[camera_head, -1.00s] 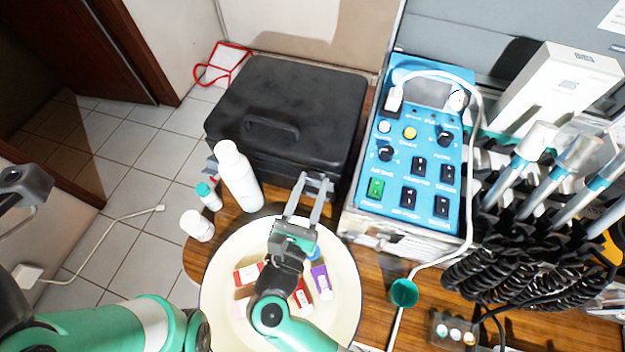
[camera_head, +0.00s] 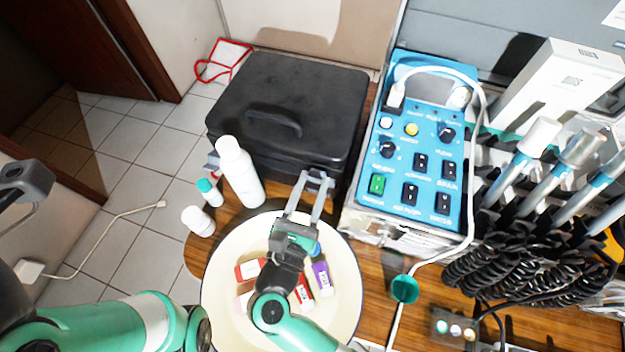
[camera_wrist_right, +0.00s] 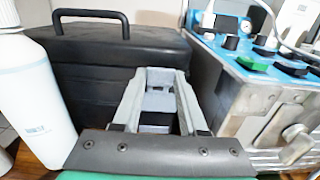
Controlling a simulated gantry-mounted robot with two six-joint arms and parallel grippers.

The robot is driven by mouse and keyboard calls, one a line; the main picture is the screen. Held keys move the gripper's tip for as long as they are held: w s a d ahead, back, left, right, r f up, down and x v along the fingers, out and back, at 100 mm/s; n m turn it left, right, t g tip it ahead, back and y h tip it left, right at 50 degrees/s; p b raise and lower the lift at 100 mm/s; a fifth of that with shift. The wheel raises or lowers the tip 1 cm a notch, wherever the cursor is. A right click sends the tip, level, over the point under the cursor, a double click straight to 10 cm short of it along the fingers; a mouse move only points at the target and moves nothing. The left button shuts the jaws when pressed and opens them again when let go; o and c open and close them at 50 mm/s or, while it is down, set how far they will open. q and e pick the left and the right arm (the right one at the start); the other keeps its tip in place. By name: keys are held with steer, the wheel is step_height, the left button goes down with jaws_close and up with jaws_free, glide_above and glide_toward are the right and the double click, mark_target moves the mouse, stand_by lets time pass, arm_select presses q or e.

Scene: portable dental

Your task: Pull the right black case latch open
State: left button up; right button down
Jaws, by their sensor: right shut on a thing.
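The black case (camera_head: 285,100) stands closed on the wooden table, its handle on the lid. It also fills the back of the right wrist view (camera_wrist_right: 95,75). My right gripper (camera_head: 315,182) reaches the right part of the case's front side. In the right wrist view its fingers (camera_wrist_right: 160,85) are at the case front, around the dark latch (camera_wrist_right: 156,118), and shut on it. The latch is partly hidden by the fingers. My left arm (camera_head: 110,325) shows at the lower left; of the left gripper only a dark part (camera_head: 25,185) shows at the left edge.
A white bottle (camera_head: 240,172) stands close left of my right gripper. The blue control unit (camera_head: 415,150) stands close on its right. A round cream bowl (camera_head: 225,310) with small boxes lies under my right arm. Small bottles (camera_head: 198,221) stand at the left table edge.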

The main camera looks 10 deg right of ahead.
steer(key=shift+s+a+f+b, duration=0.15)
steer(key=shift+s+f+b, duration=0.1)
steer(key=shift+f, duration=0.4)
steer(key=shift+s+a+f+b, duration=0.1)
steer(key=shift+s+f+b, duration=0.15)
steer(key=shift+f, duration=0.4)
stand_by(0.4)
steer(key=c, duration=0.9)
jaws_free()
steer(key=o, duration=0.5)
steer(key=shift+s, duration=0.15)
steer(key=shift+c, duration=0.2)
steer(key=shift+r, duration=0.2)
steer(key=p+v, duration=0.2)
steer(key=v, duration=0.9)
steer(key=shift+s+p, duration=0.25)
steer(key=shift+p, duration=0.05)
